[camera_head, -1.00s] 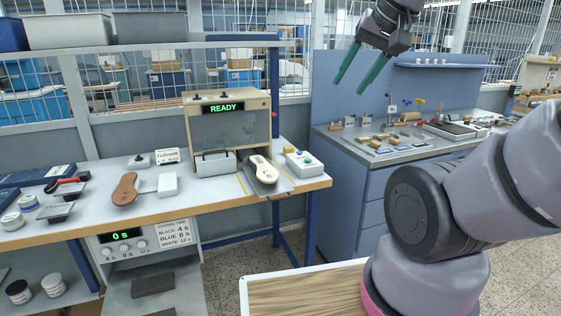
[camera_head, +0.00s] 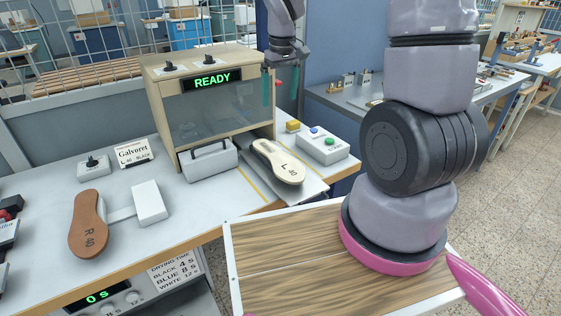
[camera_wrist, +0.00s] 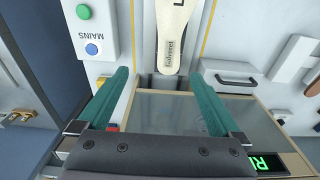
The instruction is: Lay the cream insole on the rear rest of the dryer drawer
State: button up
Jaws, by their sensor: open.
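The cream insole (camera_head: 278,163), marked L 40, lies on the metal slide plate (camera_head: 309,185) in front of the stamping machine. In the wrist view the insole (camera_wrist: 172,30) shows dark Galvoret lettering at its near end. My gripper (camera_head: 284,98) is open and empty, high beside the machine's front right corner. The dryer's panel (camera_head: 125,300), reading 0s, shows at the bottom left under the table. Its drawer and rear rest are out of view.
The stamping machine (camera_head: 207,105) reads READY. A grey handled block (camera_head: 209,161) sits left of the insole, and a button box (camera_head: 322,146) sits right. A brown insole marked R 40 (camera_head: 88,225) and a white block (camera_head: 149,203) lie further left.

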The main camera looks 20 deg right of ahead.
notch_tip(320, 180, down, 5)
jog(key=w+a+n, duration=0.1)
jog(key=w+a, duration=0.1)
jog(key=g, duration=0.1)
send_over(271, 150)
jog(key=shift+n, duration=0.3)
jog(key=f, duration=0.6)
jog(key=shift+w+d, duration=0.2)
jog(key=shift+s+a+f, duration=0.1)
jog(key=shift+s+f, duration=0.05)
jog(key=shift+f, duration=1.4)
jog(key=shift+s+a+f, duration=0.1)
jog(key=shift+f, duration=1.45)
jog(key=shift+c, duration=0.3)
jog(key=c, duration=1.5)
